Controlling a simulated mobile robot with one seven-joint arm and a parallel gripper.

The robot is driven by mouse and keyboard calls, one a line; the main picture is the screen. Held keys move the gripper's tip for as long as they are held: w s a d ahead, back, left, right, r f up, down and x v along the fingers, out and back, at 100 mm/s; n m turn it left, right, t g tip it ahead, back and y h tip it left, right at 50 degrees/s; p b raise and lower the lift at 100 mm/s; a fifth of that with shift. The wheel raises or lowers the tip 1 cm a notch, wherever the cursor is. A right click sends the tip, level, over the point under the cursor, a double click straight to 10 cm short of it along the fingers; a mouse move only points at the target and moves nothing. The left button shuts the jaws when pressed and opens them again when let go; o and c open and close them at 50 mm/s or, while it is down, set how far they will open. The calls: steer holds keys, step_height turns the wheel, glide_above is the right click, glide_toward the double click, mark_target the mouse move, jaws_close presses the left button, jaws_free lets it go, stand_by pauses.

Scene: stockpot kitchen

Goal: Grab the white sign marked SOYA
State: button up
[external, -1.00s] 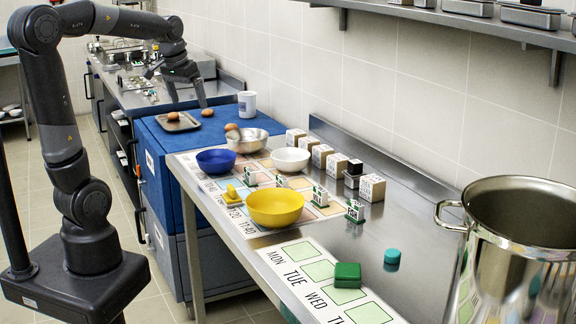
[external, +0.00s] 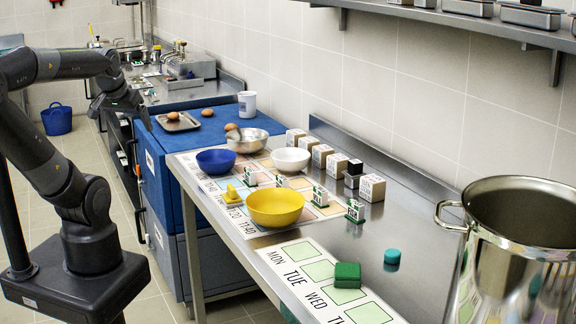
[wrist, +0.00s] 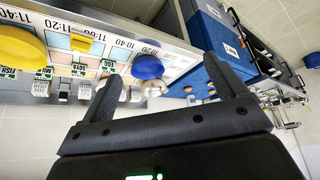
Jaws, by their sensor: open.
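Several small white signs with green frames stand on the steel counter, including ones at the middle (external: 320,196) and the right (external: 355,211) in the external view. The wrist view also shows them in a row, upside down, with one near the centre of the row (wrist: 79,70). Their lettering is too small for me to tell surely which one reads SOYA. My gripper (wrist: 160,67) is open, with nothing between its fingers. In the external view it hangs by the left edge of the blue-topped cabinet, apart from the signs.
The counter holds a yellow bowl (external: 275,208), a blue bowl (external: 216,161), a white bowl (external: 290,160), a metal bowl (external: 250,143) and several boxes. A stockpot (external: 520,245) stands at right. A blue bucket (external: 57,121) is on the floor. Eggs lie on the cabinet.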

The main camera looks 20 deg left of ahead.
steer(key=c, duration=0.4)
